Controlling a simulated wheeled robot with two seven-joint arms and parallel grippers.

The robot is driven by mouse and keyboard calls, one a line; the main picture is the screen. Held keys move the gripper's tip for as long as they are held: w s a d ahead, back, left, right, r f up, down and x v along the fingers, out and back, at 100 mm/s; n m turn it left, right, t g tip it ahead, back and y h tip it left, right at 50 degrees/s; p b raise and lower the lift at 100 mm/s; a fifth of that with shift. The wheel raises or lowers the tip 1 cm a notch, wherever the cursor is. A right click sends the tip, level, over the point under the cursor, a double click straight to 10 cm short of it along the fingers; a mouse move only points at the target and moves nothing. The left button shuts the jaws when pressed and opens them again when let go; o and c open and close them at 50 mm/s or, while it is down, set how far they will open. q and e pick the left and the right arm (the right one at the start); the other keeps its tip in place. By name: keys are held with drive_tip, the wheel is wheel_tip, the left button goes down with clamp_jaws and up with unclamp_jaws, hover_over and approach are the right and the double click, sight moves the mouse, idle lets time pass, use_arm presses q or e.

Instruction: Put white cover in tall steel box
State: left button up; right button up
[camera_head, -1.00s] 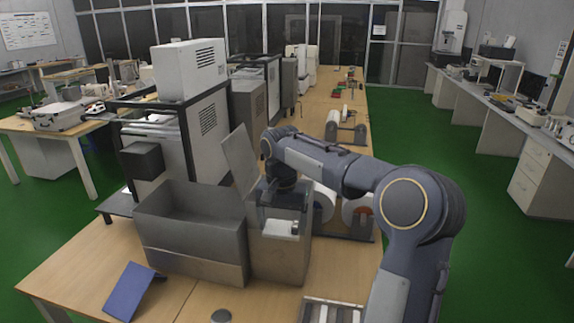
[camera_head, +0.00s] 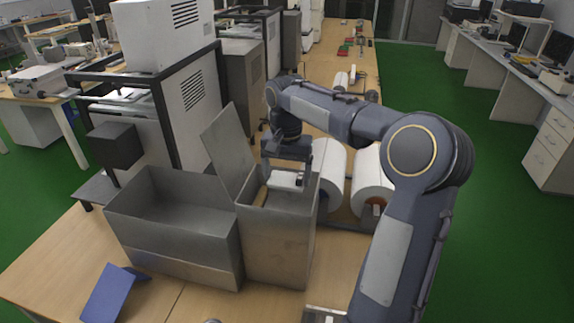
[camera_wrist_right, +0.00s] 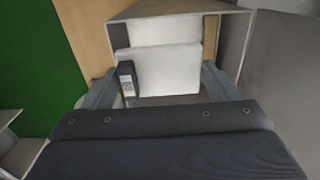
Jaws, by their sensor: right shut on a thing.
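The tall steel box (camera_head: 278,248) stands on the wooden table, its top open and its lid (camera_head: 229,150) tilted up at the left. My right gripper (camera_head: 288,172) points down at the box's mouth and is shut on the white cover (camera_head: 286,180). The cover is at the opening; its exact depth is unclear. In the right wrist view, the white cover (camera_wrist_right: 165,68) lies between the fingers of my right gripper (camera_wrist_right: 158,88), with the steel box's rim (camera_wrist_right: 180,12) around its far side. A dark labelled block (camera_wrist_right: 127,78) sits beside the cover. My left gripper is not visible.
A wider open steel box (camera_head: 175,245) stands directly left of the tall box. A blue angled piece (camera_head: 110,292) lies at the front left. A framed machine (camera_head: 170,110) stands behind. Table front is mostly clear.

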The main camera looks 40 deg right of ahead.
sight(287, 179)
wheel_tip(287, 179, down, 4)
drive_tip(key=shift+f, duration=0.15)
wheel_tip(287, 179, down, 10)
drive_tip(key=b, duration=0.7)
drive_tip(key=shift+f+b, duration=0.2)
drive_tip(key=shift+b, duration=0.1)
drive_tip(key=o, duration=0.9)
drive_tip(key=shift+r, duration=0.15)
wheel_tip(287, 179, up, 8)
drive_tip(key=shift+f, duration=0.2)
